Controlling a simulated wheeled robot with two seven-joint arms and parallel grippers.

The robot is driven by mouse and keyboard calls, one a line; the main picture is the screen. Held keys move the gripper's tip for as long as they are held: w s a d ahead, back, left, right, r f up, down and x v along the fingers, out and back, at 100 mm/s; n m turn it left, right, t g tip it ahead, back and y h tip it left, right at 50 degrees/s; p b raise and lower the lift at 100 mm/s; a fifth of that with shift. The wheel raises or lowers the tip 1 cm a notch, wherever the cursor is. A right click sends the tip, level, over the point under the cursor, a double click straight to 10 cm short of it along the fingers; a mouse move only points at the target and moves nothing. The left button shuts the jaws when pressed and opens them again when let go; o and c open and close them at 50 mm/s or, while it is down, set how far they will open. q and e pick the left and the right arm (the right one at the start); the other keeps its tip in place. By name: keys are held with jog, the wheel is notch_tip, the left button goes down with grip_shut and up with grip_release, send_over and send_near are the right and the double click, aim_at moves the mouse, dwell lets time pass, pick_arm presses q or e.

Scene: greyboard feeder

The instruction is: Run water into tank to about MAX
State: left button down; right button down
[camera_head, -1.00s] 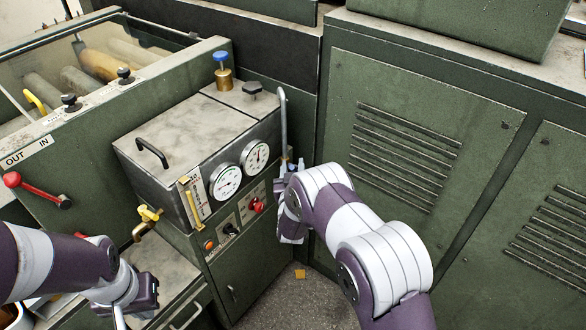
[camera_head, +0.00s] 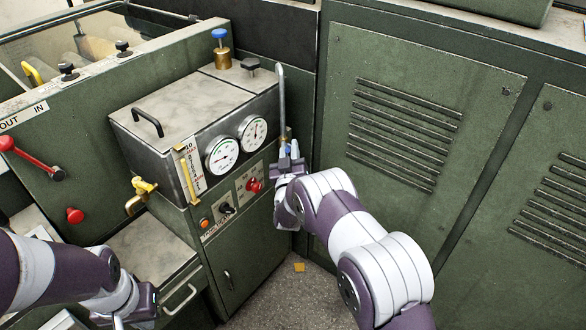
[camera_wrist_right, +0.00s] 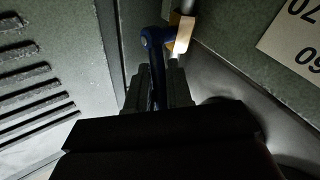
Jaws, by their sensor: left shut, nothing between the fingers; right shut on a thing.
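The grey metal tank (camera_head: 245,100) stands on a green cabinet, with two round dials on its front. A sight gauge (camera_head: 188,172) with a scale and a yellowish strip is on its left front corner; its water level is too small to read. A pipe (camera_head: 282,95) runs down the tank's right side to a brass valve (camera_wrist_right: 183,32) with a blue lever (camera_wrist_right: 155,62). My right gripper (camera_head: 289,160) is shut on the blue lever, partly hidden in the head view. My left gripper (camera_head: 142,308) is shut and empty at the lower left, apart from the tank.
A yellow tap (camera_head: 141,192) sticks out left of the tank. A brass valve with a blue knob (camera_head: 220,33) and a black knob stand on top. A red lever (camera_head: 30,155) is at left. Green louvred cabinets (camera_head: 400,130) close off the right side.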

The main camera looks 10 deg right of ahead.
jog(key=shift+s+a+f+n+t+y+b, duration=0.1)
jog(key=shift+f+n+t+y+b, duration=0.5)
jog(key=shift+n+t+b, duration=1.05)
jog(key=shift+s+a+f+n+t+y+b, duration=0.15)
jog(key=shift+f+n+t+y+b, duration=0.45)
jog(key=shift+b, duration=1.9)
jog(key=shift+a+f+n+t+y+b, duration=0.1)
jog(key=shift+f+n+t+y+b, duration=0.15)
jog(key=shift+n+t+y+b, duration=1.1)
jog(key=shift+n+g+h+b, duration=0.4)
jog(key=shift+g+h+b, duration=0.1)
jog(key=shift+h+b, duration=0.2)
jog(key=c, duration=1.1)
grip_release()
jog(key=shift+c, duration=0.2)
jog(key=p+v, duration=0.2)
jog(key=v, duration=1)
jog(key=shift+s+p, duration=0.3)
jog(key=shift+f, duration=0.15)
